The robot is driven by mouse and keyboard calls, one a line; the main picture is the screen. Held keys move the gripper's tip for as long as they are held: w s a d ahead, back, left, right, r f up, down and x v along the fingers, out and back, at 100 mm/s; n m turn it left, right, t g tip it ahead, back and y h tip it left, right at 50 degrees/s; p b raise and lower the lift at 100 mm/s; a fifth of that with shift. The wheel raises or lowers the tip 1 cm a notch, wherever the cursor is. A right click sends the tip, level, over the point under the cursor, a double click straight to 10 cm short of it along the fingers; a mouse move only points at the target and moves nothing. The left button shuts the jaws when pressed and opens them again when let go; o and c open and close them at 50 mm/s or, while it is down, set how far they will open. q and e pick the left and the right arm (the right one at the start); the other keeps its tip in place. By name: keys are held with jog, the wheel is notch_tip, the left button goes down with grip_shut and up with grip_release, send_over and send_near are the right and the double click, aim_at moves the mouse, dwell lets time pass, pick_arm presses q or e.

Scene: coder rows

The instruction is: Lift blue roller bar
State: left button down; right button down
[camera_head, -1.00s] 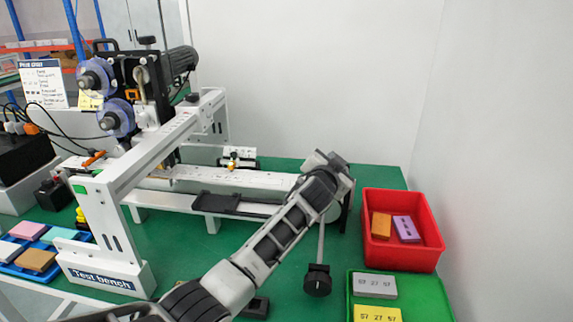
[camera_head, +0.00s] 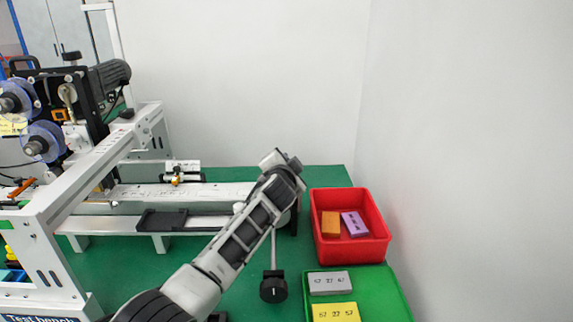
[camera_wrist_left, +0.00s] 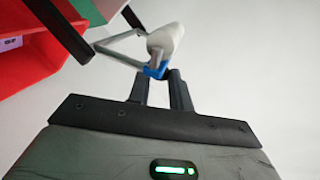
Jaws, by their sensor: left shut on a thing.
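The blue part of the roller bar (camera_wrist_left: 156,71) shows at the tips of my left gripper (camera_wrist_left: 159,76) in the left wrist view. The two dark fingers are close together and shut on it. A white roller (camera_wrist_left: 166,38) and a thin grey metal frame stand just beyond it. In the head view my left arm reaches from the bottom left to the right end of the white machine (camera_head: 180,193). My own wrist hides the fingers and the blue bar there. My right gripper is in neither view.
A red crate (camera_head: 382,243) with an orange and a purple block stands right of my arm. A green tray (camera_head: 385,293) with grey and yellow blocks is in front of it. A round black knob (camera_head: 274,288) is below my wrist. A white wall closes the right side.

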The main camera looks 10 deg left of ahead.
pick_arm(q)
jog(key=c, duration=1.3)
grip_release()
jog(key=shift+o, duration=0.2)
jog(key=p+v, duration=0.1)
jog(key=v, duration=1.5)
